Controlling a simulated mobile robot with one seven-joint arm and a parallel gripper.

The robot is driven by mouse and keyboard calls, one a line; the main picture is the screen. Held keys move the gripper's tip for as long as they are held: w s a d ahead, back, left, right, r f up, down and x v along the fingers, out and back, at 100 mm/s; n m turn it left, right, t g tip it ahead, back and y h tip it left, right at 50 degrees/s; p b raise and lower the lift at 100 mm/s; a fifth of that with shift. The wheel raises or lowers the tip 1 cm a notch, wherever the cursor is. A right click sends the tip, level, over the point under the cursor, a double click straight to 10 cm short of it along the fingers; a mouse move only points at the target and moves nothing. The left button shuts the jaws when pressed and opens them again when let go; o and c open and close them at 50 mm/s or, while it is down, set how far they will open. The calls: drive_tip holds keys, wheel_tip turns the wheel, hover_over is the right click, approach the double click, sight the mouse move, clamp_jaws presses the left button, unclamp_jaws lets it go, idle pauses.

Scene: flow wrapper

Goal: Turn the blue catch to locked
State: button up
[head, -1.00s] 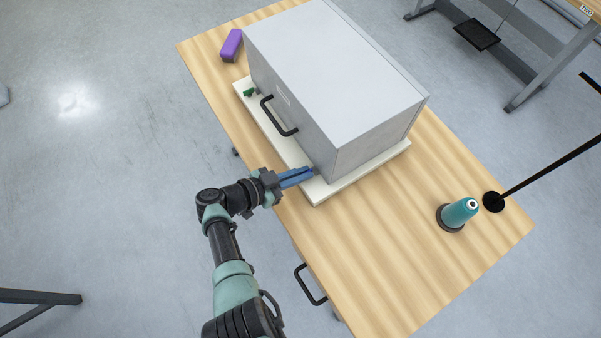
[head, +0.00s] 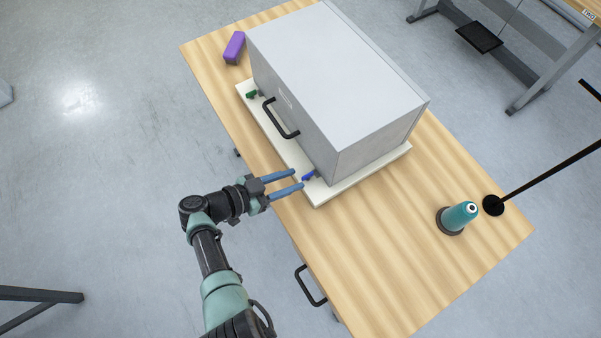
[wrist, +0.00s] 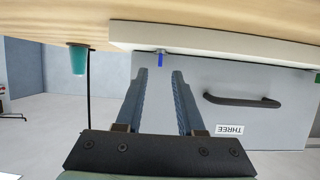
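The blue catch (head: 309,175) is at the lower right corner of the grey box's front, close above the white base. In the wrist view the blue catch (wrist: 160,58) is a small upright blue tab just beyond and between the fingertips. My gripper (head: 298,179) is open and empty, its two blue fingers pointing at the catch from the front. The fingers are apart from the catch. The grey box (head: 340,75) has a black handle (head: 280,118) and a label reading THREE in the wrist view (wrist: 229,129). I see no lock marking.
A green catch (head: 251,94) is at the other end of the front. A purple block (head: 234,47) lies at the table's far left. The white base (head: 365,173) sits on the wooden table (head: 400,260).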

drive_tip(key=v, duration=0.9)
drive_tip(key=shift+d, duration=0.15)
